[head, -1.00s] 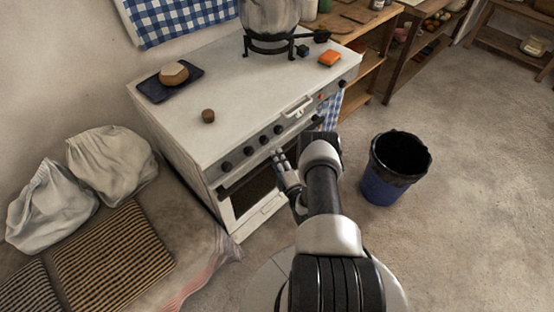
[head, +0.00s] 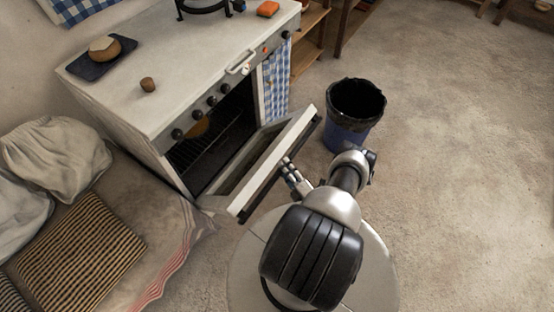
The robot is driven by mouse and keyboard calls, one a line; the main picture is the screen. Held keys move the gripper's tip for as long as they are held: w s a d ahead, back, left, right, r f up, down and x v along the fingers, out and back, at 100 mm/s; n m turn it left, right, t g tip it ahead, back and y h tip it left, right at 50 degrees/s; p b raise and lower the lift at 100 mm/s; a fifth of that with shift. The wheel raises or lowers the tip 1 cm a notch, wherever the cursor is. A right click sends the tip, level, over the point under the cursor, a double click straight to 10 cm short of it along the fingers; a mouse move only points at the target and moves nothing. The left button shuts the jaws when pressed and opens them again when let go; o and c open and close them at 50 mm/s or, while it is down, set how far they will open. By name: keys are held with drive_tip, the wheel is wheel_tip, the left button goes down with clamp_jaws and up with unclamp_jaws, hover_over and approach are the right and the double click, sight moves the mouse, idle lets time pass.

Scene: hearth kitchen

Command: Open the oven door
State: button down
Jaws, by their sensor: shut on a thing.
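The white stove (head: 150,110) stands against the wall at the left. Its oven door (head: 232,206) is swung outward and down, partly open, leaning toward me. The dark oven inside (head: 213,142) shows a wire rack and a yellowish-brown thing, partly hidden. A dark handle bar runs along the door's outer top edge. My gripper (head: 287,166) is at the middle of that edge, shut on the handle; its fingers partly hide the grip.
A blue bin with a black liner (head: 352,108) stands on the floor close to the right end of the door. A cushioned bench (head: 80,250) lies at the left, near the door's left end. The floor at right is clear.

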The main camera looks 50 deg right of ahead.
drive_tip(key=shift+s+a+f+y, duration=0.15)
drive_tip(key=shift+a+f+y, duration=0.05)
drive_tip(key=shift+f, duration=0.2)
drive_tip(key=shift+s+a+f+y, duration=0.1)
drive_tip(key=shift+a+f+y, duration=0.1)
drive_tip(key=shift+f, duration=0.15)
drive_tip(key=c, duration=1.3)
unclamp_jaws()
drive_tip(key=shift+w, duration=0.15)
drive_tip(key=shift+d+r, duration=0.15)
drive_tip(key=shift+d, duration=0.05)
